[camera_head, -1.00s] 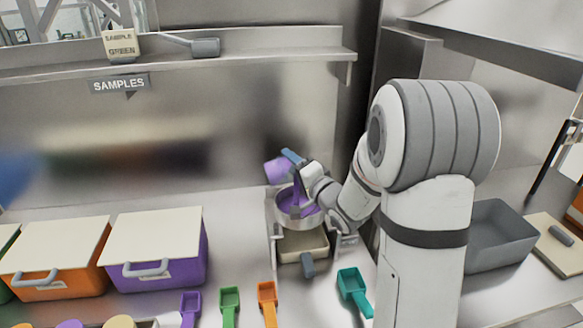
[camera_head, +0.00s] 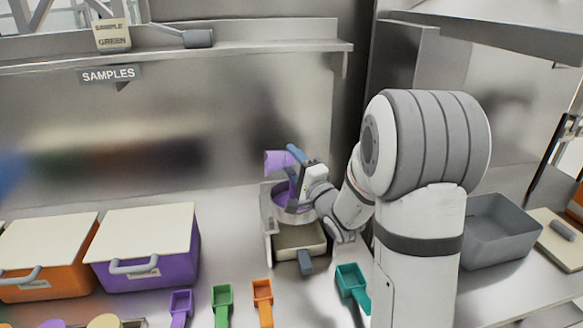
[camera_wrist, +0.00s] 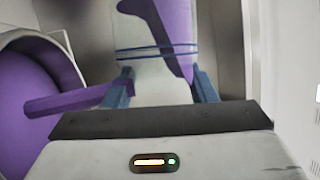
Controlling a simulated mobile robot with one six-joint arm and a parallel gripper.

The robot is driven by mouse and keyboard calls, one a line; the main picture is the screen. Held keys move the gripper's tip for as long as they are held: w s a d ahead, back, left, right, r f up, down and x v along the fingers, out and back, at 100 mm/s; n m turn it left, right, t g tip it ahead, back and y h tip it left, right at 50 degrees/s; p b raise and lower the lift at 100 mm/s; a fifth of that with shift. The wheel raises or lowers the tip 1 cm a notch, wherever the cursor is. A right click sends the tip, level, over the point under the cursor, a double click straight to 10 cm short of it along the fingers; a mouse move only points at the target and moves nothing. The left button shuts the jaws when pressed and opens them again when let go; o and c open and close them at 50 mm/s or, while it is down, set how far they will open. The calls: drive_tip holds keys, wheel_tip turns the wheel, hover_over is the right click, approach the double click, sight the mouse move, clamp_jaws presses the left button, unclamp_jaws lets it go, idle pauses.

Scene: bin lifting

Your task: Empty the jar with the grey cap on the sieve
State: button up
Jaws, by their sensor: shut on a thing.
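My gripper (camera_head: 297,160) is shut on a jar (camera_head: 276,160) with purple contents, held tilted on its side above the sieve. In the wrist view the blue fingers (camera_wrist: 163,88) clasp the clear-walled jar (camera_wrist: 140,68), and purple material lies along one side inside it. No grey cap shows. The round sieve (camera_head: 270,208) holds purple material and stands below the jar; its pale rim also shows at the left of the wrist view (camera_wrist: 62,40). A purple band (camera_wrist: 72,101) runs between jar and sieve there; I cannot tell whether it is falling material.
A beige tray (camera_head: 300,238) with a grey handle sits under the sieve. Several coloured scoops, among them a teal one (camera_head: 352,285), lie in front. Purple (camera_head: 180,258) and orange (camera_head: 45,285) bins stand at left, a grey bin (camera_head: 497,235) at right.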

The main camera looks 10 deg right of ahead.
drive_tip(key=shift+d+f+m+t+h+b, duration=0.1)
drive_tip(key=shift+d+m+t+h+b, duration=0.15)
drive_tip(key=shift+m+b, duration=0.45)
drive_tip(key=shift+f+m+t+h+b, duration=0.15)
drive_tip(key=shift+m+t+b, duration=0.25)
drive_tip(key=shift+m, duration=0.5)
drive_tip(key=shift+d+r+m, duration=0.1)
drive_tip(key=shift+r+m, duration=0.05)
drive_tip(key=shift+m, duration=0.25)
drive_tip(key=n, duration=0.1)
drive_tip(key=r+n+g, duration=0.1)
drive_tip(key=n, duration=0.1)
drive_tip(key=shift+r+y, duration=0.1)
drive_tip(key=shift+y, duration=0.2)
